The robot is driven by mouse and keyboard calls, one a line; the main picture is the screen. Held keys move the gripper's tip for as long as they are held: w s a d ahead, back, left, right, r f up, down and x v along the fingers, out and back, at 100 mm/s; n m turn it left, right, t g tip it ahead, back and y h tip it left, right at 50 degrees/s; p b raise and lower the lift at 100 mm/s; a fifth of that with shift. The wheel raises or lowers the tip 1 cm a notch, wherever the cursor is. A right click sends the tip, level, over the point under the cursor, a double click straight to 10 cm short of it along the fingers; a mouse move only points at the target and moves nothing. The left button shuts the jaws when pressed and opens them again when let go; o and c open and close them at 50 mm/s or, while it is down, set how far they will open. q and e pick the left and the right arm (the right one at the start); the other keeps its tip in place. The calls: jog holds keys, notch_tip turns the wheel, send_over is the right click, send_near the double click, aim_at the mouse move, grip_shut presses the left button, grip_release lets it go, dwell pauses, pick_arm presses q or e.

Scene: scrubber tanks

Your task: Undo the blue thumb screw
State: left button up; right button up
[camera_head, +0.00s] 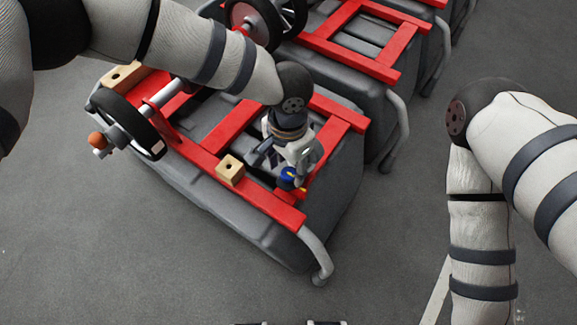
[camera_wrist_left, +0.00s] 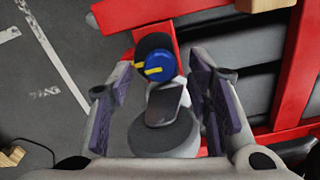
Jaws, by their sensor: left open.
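The blue thumb screw (camera_head: 287,178) with yellow marks sits near the front right part of the red frame on the nearest tank. It also shows in the left wrist view (camera_wrist_left: 160,66), against a dark round part at the end of a red bar. My left gripper (camera_head: 294,162) is over the tank, right by the screw. In the left wrist view its two fingers (camera_wrist_left: 162,85) are spread, with the screw between and just beyond the tips. I cannot tell whether either finger touches it. My right arm (camera_head: 482,210) shows at the right, but its gripper is out of view.
The grey tank (camera_head: 225,205) carries red rails, a wooden block (camera_head: 230,169) close to my left gripper, and a black wheel (camera_head: 132,125) at its left end. A grey bent pipe (camera_head: 315,255) juts out at the front right. More tanks stand behind. Floor in front is clear.

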pick_arm(q)
jog(key=shift+f, duration=0.65)
grip_shut()
jog(key=n, duration=0.6)
jog(key=shift+n, duration=0.3)
jog(key=n, duration=0.4)
jog(key=shift+n+p, duration=0.3)
jog(key=shift+p, duration=0.05)
jog(key=shift+n, duration=2.2)
